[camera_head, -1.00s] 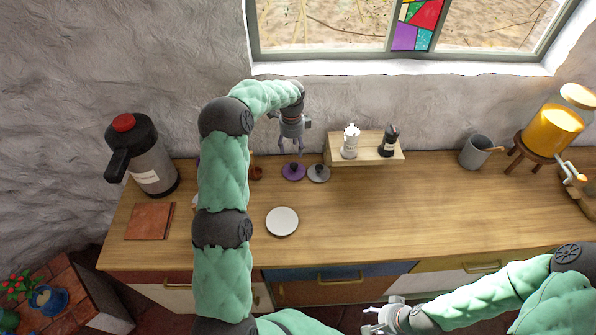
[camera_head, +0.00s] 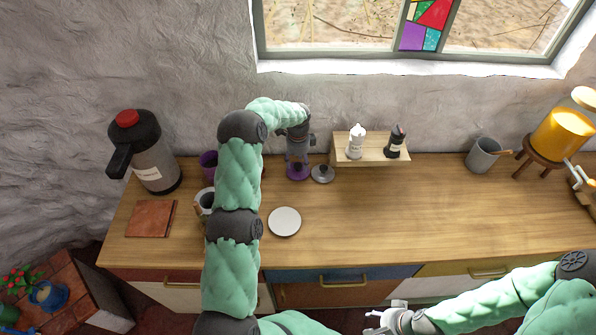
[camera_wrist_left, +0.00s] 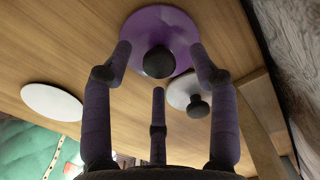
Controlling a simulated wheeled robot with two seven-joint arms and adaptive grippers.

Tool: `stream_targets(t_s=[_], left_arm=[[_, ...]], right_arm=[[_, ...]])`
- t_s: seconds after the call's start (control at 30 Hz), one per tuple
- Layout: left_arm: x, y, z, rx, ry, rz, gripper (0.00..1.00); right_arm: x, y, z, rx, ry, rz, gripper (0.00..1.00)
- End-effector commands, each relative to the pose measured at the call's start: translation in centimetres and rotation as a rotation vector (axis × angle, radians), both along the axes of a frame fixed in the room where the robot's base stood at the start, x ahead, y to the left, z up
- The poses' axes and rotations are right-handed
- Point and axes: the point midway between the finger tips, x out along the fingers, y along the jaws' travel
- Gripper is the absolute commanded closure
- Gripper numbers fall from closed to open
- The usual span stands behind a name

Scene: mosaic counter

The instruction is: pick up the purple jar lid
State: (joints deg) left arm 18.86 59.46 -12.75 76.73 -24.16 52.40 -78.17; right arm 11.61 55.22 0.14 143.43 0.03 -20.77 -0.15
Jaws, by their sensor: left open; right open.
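The purple jar lid (camera_head: 298,172) lies flat on the wooden counter near the wall, left of a grey lid. In the left wrist view the purple jar lid (camera_wrist_left: 160,28) shows as a disc with a dark round knob. My left gripper (camera_head: 298,163) is open just above it. In the left wrist view the left gripper's fingers (camera_wrist_left: 160,75) are spread around the knob, with nothing held. My right gripper (camera_head: 374,322) is open and empty, in front of the counter at the bottom.
The grey lid (camera_head: 322,173) lies close to the right of the purple one. A small wooden shelf (camera_head: 372,158) with two shakers stands beyond it. A white disc (camera_head: 285,221) lies nearer the front. A purple jar (camera_head: 208,163) and a flask (camera_head: 152,160) stand left. The middle right counter is clear.

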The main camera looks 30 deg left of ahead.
Motion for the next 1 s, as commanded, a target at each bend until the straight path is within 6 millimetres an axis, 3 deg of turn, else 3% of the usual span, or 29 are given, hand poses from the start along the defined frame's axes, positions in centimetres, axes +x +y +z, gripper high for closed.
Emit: stream_targets(t_s=[0.13,0.4,0.6,1.0], left_arm=[[-0.04,0.01,-1.36,0.000,0.000,0.000,0.40],[-0.05,0.00,-1.56,0.000,0.000,0.000,0.40],[-0.05,0.00,-1.55,0.000,0.000,0.000,0.97],[-0.02,0.02,-1.31,0.000,-0.001,0.000,1.00]], right_arm=[[0.01,-0.01,-0.11,0.000,0.000,0.000,0.51],[0.01,0.00,-0.10,0.000,0.000,0.000,0.51],[0.01,0.00,-0.10,0.000,0.000,0.000,0.51],[0.01,0.00,-0.09,0.000,0.000,0.000,0.51]])
